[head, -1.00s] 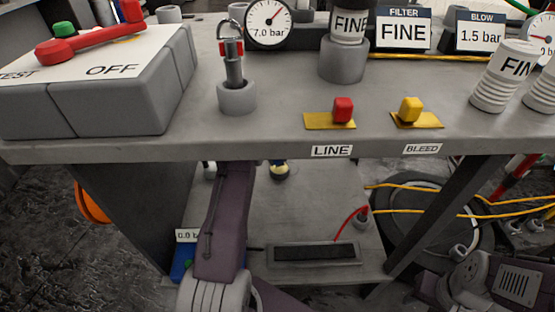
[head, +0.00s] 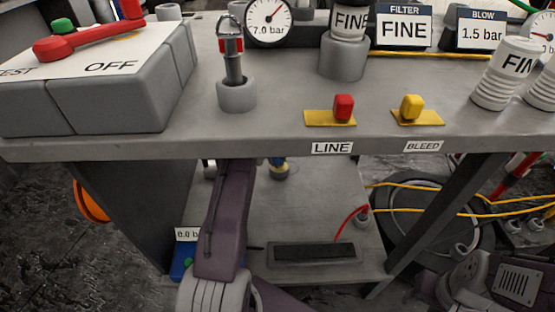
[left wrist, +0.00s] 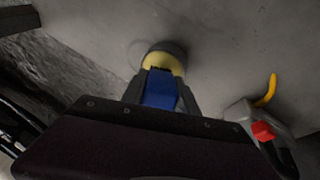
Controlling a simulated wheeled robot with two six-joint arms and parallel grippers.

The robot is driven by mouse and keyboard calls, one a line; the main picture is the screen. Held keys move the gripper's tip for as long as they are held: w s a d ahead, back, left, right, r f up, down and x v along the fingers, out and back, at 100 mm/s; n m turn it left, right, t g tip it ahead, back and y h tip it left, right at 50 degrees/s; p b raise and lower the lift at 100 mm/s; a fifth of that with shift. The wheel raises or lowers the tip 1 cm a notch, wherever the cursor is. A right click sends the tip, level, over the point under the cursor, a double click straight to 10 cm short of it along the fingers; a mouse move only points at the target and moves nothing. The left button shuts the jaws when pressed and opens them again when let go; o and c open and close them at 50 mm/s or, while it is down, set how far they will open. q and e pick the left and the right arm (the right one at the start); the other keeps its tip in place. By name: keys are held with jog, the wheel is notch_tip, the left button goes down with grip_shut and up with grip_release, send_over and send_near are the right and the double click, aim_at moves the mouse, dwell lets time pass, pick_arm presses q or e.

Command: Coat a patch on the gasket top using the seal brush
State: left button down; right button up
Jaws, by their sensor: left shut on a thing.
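My left gripper (left wrist: 160,90) is shut on a blue piece (left wrist: 160,88), likely the seal brush's handle. A pale yellow part lies just beyond the fingertips, in front of a dark round shape (left wrist: 172,48), possibly the gasket, on a grey surface. I cannot tell whether they touch. In the head view my left arm reaches under the bench top, whose edge hides the gripper.
The bench top (head: 290,142) overhangs the lower shelf (head: 310,205). A dark flat bar (head: 313,252) and a red-cabled plug (head: 362,217) are on the shelf. A grey part with a red block (left wrist: 263,131) and yellow handle stands right of my gripper.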

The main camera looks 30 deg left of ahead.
pick_arm(q)
jog(key=shift+s+f+p, duration=0.1)
jog(key=shift+f+p, duration=0.05)
jog(key=shift+p, duration=0.15)
dwell(1.4)
notch_tip(320, 180, up, 7)
jog(key=p, duration=0.7)
dwell(0.5)
